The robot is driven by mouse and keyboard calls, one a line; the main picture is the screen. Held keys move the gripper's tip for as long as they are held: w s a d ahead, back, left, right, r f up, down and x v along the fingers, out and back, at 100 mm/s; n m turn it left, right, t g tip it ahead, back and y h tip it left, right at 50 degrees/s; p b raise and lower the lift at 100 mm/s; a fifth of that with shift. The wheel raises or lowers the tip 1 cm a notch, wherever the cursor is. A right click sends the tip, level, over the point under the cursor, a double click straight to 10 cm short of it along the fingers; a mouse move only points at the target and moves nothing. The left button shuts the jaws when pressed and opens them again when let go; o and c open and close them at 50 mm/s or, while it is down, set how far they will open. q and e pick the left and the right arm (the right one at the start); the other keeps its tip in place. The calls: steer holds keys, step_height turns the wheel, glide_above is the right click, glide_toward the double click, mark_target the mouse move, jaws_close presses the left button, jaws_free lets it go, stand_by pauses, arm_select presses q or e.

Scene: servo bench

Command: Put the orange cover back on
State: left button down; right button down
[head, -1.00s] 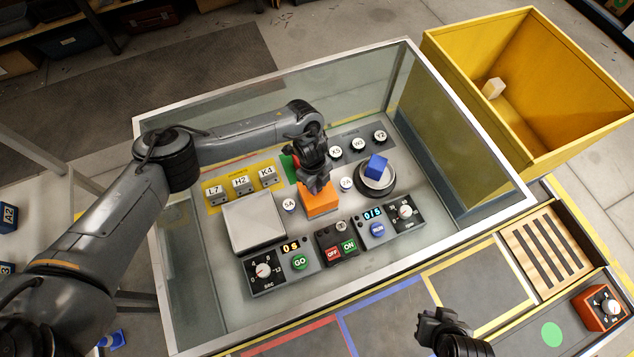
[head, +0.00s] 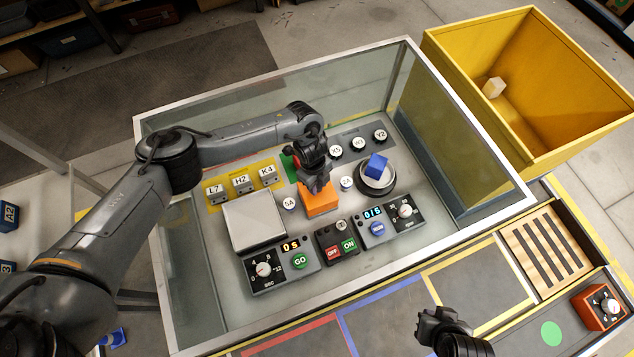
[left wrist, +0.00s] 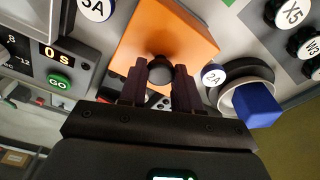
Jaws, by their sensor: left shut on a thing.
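The orange cover (head: 318,203) is a box-shaped piece inside the glass-walled bench, between the grey square plate and the round dark stand. My left gripper (head: 315,184) is above it, pointing down. In the left wrist view my left gripper (left wrist: 159,82) is shut on the dark round knob (left wrist: 160,70) on top of the orange cover (left wrist: 172,35). What lies under the cover is hidden, and I cannot tell whether it touches the panel. My right gripper (head: 428,322) is at the bottom of the head view, outside the glass; its jaw opening is unclear.
A blue cube (head: 376,165) sits on a round dark stand (head: 378,187) right of the cover. A grey square plate (head: 254,220) lies left. Control boxes with a GO button (head: 300,261) and OFF/ON buttons (head: 333,252) stand in front. Glass walls with a metal rim (head: 270,83) surround all this.

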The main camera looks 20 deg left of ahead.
stand_by(0.3)
arm_select(q)
steer(key=c, duration=0.7)
jaws_free()
steer(key=shift+o, duration=0.2)
steer(key=o, duration=0.4)
steer(key=shift+o, duration=0.2)
steer(key=shift+r, duration=0.2)
steer(key=shift+r+p, duration=1.2)
steer(key=shift+p, duration=0.2)
steer(key=shift+r+p, duration=2.6)
steer(key=shift+r, duration=0.05)
